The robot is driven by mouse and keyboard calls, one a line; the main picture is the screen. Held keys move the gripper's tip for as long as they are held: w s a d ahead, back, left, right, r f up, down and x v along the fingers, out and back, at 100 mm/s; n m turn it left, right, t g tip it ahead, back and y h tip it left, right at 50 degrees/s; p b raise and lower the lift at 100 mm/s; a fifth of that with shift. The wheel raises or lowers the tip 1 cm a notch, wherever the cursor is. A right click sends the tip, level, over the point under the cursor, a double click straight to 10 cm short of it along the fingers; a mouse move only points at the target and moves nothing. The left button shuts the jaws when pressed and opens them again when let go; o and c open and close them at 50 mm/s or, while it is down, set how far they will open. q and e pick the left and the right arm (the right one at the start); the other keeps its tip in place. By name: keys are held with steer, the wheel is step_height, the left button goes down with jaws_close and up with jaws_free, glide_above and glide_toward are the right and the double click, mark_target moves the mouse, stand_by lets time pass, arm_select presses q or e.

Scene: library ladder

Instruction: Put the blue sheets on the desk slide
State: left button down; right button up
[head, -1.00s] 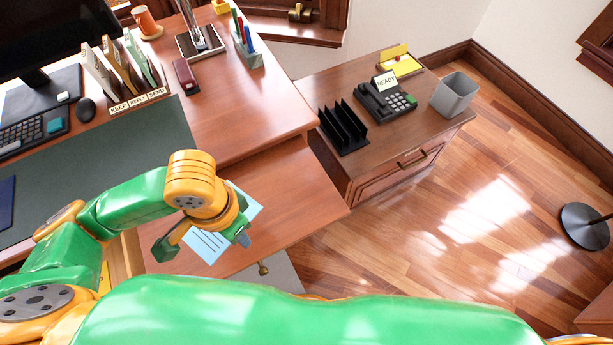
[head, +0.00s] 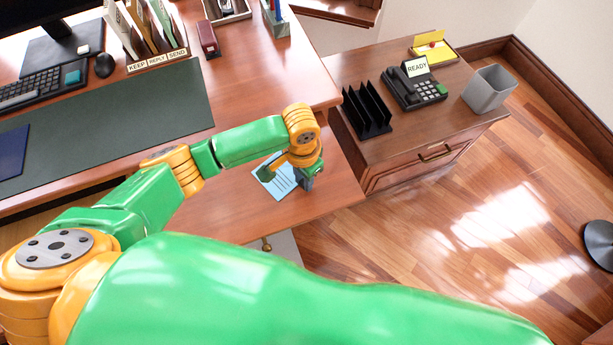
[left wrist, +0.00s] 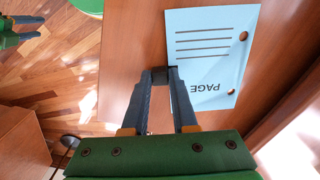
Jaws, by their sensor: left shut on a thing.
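The blue sheet (left wrist: 208,62), marked PAGE with printed lines and two holes, lies flat over brown wood in the left wrist view. It also shows in the head view (head: 279,183), over the desk slide (head: 225,210), the wooden board out below the desk top. My left gripper (left wrist: 160,72) is shut on the sheet's edge, with fingertips close together there. In the head view the gripper (head: 304,180) is at the sheet's right side. I cannot tell whether the sheet touches the slide or how many sheets there are. A green and dark part at the left wrist view's upper left may be my right gripper.
A side cabinet (head: 390,150) stands to the right with a black rack (head: 367,110), a phone (head: 415,88) and a grey bin (head: 489,89). The desk holds a green mat (head: 110,137) and a labelled sorter (head: 150,40). The slide's left part is bare.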

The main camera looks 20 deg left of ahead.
arm_select(q)
steer(key=shift+s+a+r, duration=0.1)
steer(key=shift+s+a, duration=0.2)
steer(key=shift+a, duration=0.05)
steer(key=c, duration=0.7)
jaws_free()
steer(key=shift+d, duration=0.1)
steer(key=shift+w, duration=0.1)
arm_select(e)
steer(key=shift+a, duration=0.25)
steer(key=shift+s+r, duration=0.1)
arm_select(q)
step_height(320, 180, up, 12)
steer(key=p, duration=0.1)
steer(key=shift+p, duration=0.4)
arm_select(e)
steer(key=shift+r, duration=0.9)
